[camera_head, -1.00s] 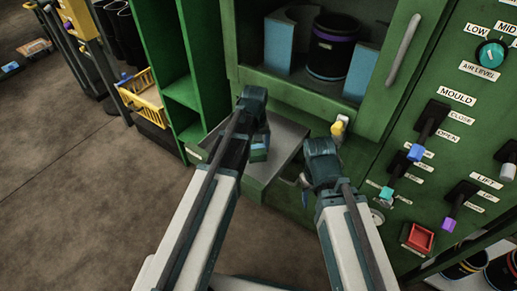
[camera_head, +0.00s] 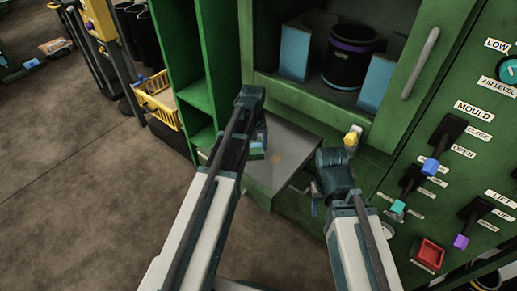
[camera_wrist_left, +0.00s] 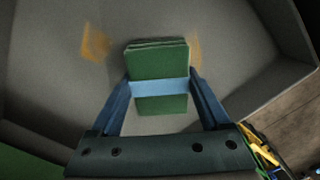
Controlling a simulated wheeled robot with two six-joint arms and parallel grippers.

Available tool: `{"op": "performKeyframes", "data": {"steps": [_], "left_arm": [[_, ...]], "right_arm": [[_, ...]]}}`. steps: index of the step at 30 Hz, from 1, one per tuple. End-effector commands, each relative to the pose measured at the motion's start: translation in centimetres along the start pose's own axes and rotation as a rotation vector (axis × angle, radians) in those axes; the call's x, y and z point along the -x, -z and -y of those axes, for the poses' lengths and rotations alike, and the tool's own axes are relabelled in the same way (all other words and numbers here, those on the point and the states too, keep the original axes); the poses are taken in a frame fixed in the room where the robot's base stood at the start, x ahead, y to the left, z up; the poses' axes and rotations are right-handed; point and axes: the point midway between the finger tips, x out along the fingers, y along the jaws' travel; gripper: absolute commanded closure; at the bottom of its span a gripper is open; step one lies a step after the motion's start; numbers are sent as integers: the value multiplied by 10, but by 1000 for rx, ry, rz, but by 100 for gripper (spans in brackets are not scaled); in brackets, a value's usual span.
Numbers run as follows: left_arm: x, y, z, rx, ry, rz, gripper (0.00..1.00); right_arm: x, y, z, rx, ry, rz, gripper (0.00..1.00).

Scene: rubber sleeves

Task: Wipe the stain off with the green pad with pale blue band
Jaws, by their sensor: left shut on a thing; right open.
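My left gripper (camera_head: 256,142) is shut on the green pad with pale blue band (camera_wrist_left: 161,64), its fingers on both sides of the band. The pad is over the grey tray (camera_head: 297,140) that juts from the green machine; contact with the tray is not clear. An orange-brown stain (camera_head: 278,159) shows on the tray just right of the pad. The left wrist view shows one brownish patch (camera_wrist_left: 95,43) left of the pad and another (camera_wrist_left: 195,48) at its right edge. My right gripper (camera_head: 317,192) is open, beside the tray's right side.
Behind the tray is a cabinet opening with a black container (camera_head: 350,55) between blue blocks. A yellow knob (camera_head: 352,138) is near the right gripper. Levers and a red button (camera_head: 430,254) are on the right panel. A yellow basket (camera_head: 158,100) is at left, with open floor before it.

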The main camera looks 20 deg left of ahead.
Motion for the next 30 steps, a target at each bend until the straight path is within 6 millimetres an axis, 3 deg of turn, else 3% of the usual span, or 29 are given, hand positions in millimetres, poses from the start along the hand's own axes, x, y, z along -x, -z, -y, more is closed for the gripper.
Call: {"op": "performKeyframes", "data": {"steps": [11,30], "left_arm": [[3,1,1,0,0,0,64],[60,1,1,0,0,0,64]], "right_arm": [[3,0,0,0,0,0,50],[60,-4,-6,0,0,0,50]]}}
